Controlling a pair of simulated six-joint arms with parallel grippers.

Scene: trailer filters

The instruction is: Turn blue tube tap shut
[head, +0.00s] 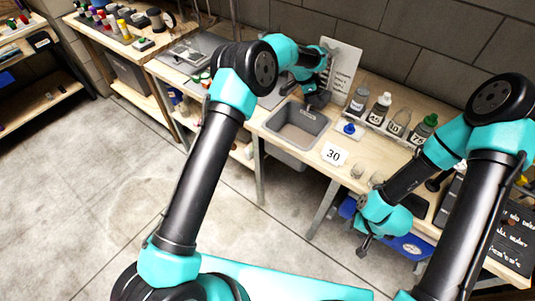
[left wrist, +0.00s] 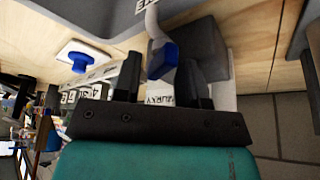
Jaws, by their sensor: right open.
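A blue piece on the end of a pale tube (left wrist: 162,58) shows in the left wrist view, in front of a dark grey block (left wrist: 203,45). A separate blue knob on a white plate (head: 349,129) lies on the bench right of the sink; it also shows in the left wrist view (left wrist: 80,57). My left gripper (head: 317,103) is at the sink's back edge. In its wrist view the fingers (left wrist: 160,82) stand apart, with the blue piece seen between them; contact cannot be told. My right gripper (head: 365,246) is open and empty, in front of the bench.
A grey sink (head: 297,125) is set into the wooden bench. Several labelled bottles (head: 378,108) stand in a row to its right. The floor before the bench is clear.

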